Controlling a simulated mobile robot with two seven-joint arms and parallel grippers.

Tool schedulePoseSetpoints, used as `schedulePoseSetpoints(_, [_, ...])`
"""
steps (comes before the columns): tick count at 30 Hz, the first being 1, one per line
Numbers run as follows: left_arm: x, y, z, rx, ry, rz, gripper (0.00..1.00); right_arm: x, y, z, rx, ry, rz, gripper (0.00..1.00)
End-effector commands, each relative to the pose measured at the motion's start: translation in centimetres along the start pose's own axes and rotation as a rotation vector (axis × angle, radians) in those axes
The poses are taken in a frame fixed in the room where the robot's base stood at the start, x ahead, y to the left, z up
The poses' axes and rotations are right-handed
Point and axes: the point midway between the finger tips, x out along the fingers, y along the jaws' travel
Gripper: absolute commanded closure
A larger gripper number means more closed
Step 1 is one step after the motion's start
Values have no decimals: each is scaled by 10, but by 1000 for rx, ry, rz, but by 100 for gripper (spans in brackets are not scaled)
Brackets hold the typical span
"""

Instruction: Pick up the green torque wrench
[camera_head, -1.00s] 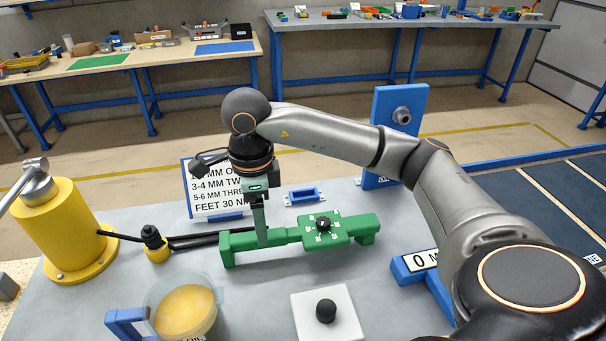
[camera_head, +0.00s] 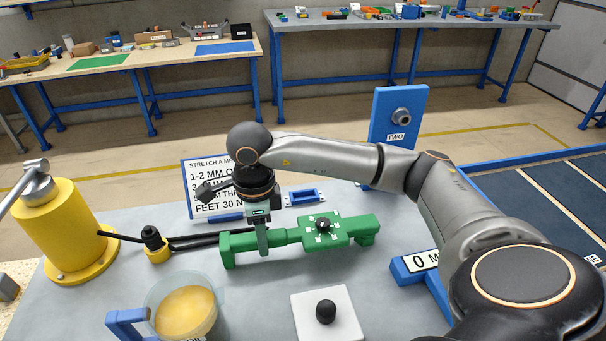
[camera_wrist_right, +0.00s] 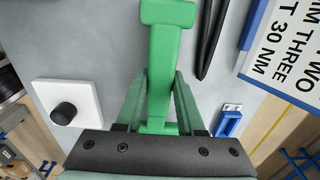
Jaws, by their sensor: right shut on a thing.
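The green torque wrench (camera_head: 294,236) lies lengthwise across the grey table, with a wider plate and a black knob right of its middle. My right gripper (camera_head: 263,247) points down over the wrench's left part and is shut on its bar. In the right wrist view the green bar (camera_wrist_right: 165,65) runs between the two green fingers of the gripper (camera_wrist_right: 160,88). The wrench appears to rest on the table by its end feet. My left gripper is not in view.
A yellow cylinder (camera_head: 62,232) with black rods stands left on the table (camera_head: 250,300). A jar of yellow stuff (camera_head: 186,312) and a white block with a black knob (camera_head: 326,312) are in front. A lettered sign (camera_head: 205,180) and blue upright plate (camera_head: 396,125) stand behind.

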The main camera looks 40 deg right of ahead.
Motion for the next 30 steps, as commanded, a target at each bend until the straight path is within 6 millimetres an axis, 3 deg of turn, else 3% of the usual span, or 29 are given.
schedulePoseSetpoints(1, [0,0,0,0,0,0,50,0,0,0,0,0,0,75])
schedulePoseSetpoints(8, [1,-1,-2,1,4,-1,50,0,0,0,0,0,0,100])
schedulePoseSetpoints(30, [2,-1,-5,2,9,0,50,0,0,0,-1,-1,0,100])
